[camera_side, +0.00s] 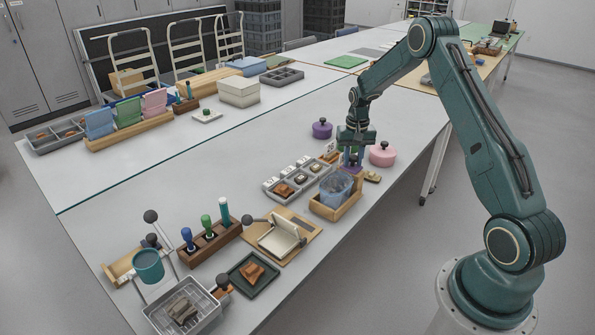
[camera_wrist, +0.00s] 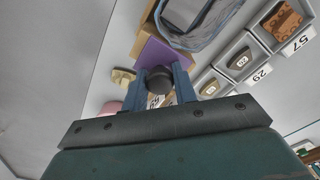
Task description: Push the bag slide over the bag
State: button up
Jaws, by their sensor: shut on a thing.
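The bag (camera_side: 335,187) is a clear bluish bag standing in a wooden box (camera_side: 345,210); it also shows at the top of the wrist view (camera_wrist: 195,25). The bag slide is a purple plate (camera_wrist: 165,56) with a dark round knob (camera_wrist: 158,86), at the end of the box beside the bag. My gripper (camera_side: 352,155) is at the box's far end. In the wrist view its blue fingers (camera_wrist: 163,84) are shut on the knob. In the side view the gripper hides most of the slide.
A grey tray (camera_side: 268,189) of numbered sherds stands close left of the box. Purple (camera_side: 322,129) and pink (camera_side: 382,154) lidded pots are near my gripper. A tan piece (camera_side: 372,177) lies right of the box. A hinged press (camera_side: 282,238) stands in front.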

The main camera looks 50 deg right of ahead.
jog(key=shift+s+a+f, duration=0.1)
jog(key=shift+a+f, duration=0.05)
jog(key=shift+a, duration=0.35)
jog(key=shift+s+a+f, duration=0.1)
jog(key=shift+a, duration=0.35)
jog(key=o, duration=0.7)
jog(key=shift+w+d+r, duration=0.1)
jog(key=shift+w+r, duration=0.05)
jog(key=shift+r, duration=2.8)
